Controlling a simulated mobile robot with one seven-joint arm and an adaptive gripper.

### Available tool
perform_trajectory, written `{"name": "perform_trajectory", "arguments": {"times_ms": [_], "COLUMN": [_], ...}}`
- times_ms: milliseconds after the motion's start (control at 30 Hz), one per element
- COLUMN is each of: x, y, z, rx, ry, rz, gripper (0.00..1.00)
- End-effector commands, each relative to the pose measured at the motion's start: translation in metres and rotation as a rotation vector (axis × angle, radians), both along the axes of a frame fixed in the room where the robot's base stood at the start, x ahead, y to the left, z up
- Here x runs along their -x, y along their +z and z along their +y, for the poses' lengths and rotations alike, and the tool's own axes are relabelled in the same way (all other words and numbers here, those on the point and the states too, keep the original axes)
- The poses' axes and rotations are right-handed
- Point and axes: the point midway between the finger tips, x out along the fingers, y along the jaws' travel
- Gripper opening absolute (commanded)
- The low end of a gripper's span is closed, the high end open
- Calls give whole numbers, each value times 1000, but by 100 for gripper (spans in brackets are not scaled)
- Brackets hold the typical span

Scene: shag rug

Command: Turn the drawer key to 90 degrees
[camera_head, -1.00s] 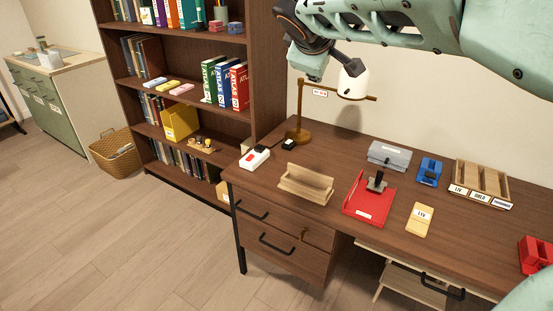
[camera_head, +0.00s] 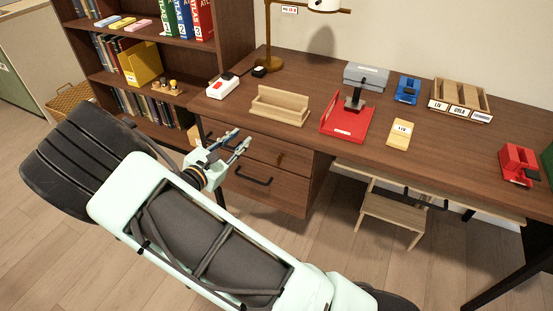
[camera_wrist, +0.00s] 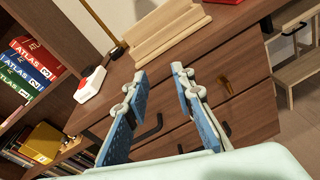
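A small brass-coloured key (camera_head: 280,158) is on the front of the wooden desk's left drawer unit, toward its right side. It also shows in the wrist view (camera_wrist: 225,85), right of my fingers, but its exact angle is hard to tell. The upper drawer front (camera_head: 262,145) is partly hidden by my gripper; the lower drawer (camera_head: 280,188) has a black bar handle (camera_head: 253,176). Both drawers look closed. My gripper (camera_head: 239,139) is open and empty, with its blue-padded fingers apart, in front of the drawers and left of the key. It is not touching the key.
The desk top above the drawers holds a wooden tray (camera_head: 279,107), a red-and-white box (camera_head: 222,87), a lamp (camera_head: 268,50) and a red stand (camera_head: 345,122). A bookshelf (camera_head: 155,40) stands at the left. A wooden stool (camera_head: 393,212) is under the desk, right of the drawers.

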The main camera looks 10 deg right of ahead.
Motion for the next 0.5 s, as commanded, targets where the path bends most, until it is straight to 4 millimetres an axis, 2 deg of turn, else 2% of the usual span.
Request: {"name": "perform_trajectory", "arguments": {"times_ms": [33,100,200,333,500], "x": [13,29,47,63,66], "y": [-33,-61,-92,-114,-122], "z": [-9,-19,-31,-41,-47], "rx": [71,147,234,301,327], "ry": [7,19,40,61,71], "rz": [26,47,72,90,98], "gripper": [23,23,23,23,23]}}
